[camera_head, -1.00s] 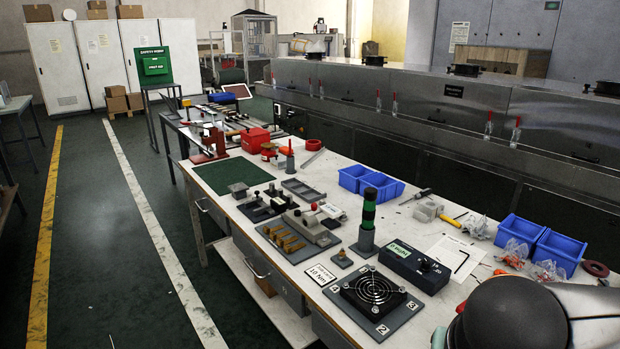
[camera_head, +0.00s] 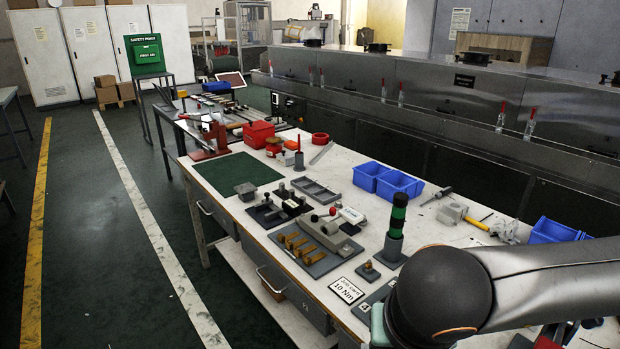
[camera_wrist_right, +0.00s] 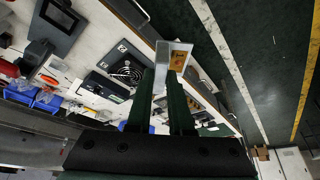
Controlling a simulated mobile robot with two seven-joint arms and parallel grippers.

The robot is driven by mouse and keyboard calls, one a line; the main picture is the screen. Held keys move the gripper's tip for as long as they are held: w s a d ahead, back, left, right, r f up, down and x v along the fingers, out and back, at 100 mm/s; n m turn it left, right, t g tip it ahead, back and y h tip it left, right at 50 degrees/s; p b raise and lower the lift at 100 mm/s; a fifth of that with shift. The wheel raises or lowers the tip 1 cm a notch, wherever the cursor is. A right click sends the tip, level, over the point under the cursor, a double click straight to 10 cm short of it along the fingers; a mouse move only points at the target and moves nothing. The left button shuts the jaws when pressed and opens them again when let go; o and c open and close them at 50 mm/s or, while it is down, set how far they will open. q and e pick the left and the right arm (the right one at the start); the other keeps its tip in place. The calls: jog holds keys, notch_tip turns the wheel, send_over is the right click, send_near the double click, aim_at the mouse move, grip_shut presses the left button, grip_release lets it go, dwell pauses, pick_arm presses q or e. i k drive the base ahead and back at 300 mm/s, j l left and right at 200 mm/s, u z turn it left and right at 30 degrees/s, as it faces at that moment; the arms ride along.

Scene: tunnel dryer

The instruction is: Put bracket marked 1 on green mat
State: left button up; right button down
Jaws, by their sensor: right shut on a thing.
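The green mat (camera_head: 237,173) lies flat at the far left end of the long white worktable in the head view. A small grey block (camera_head: 245,190) stands at its near edge. My right gripper (camera_wrist_right: 170,84) shows in the wrist view, its two dark fingers shut on a pale angled metal bracket (camera_wrist_right: 161,56). An orange-brown patch shows beside the bracket's pale face. I cannot read a number on it. The bracket is held up near the table's edge, apart from the mat. In the head view only my right arm shows. My left gripper is not in view.
On the table between arm and mat are a green-black post (camera_head: 395,230), a fixture with brass pieces (camera_head: 300,246), a grey slotted tray (camera_head: 316,190) and blue bins (camera_head: 398,186). A red box (camera_head: 258,134) stands behind the mat. Most of the mat is bare.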

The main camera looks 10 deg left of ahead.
aim_at(234, 169)
jog(key=i+j+u, duration=0.55)
jog(key=u, duration=0.2)
jog(key=i+j+u, duration=0.15)
jog(key=i+u, duration=0.15)
jog(key=i, duration=0.2)
jog(key=i+u, duration=0.3)
jog(key=i, duration=0.15)
jog(key=i+j+z, duration=0.2)
jog(key=i, duration=0.35)
jog(key=i+z, duration=0.2)
jog(key=i, duration=0.35)
jog(key=i+j+z, duration=0.8)
jog(key=i, duration=0.2)
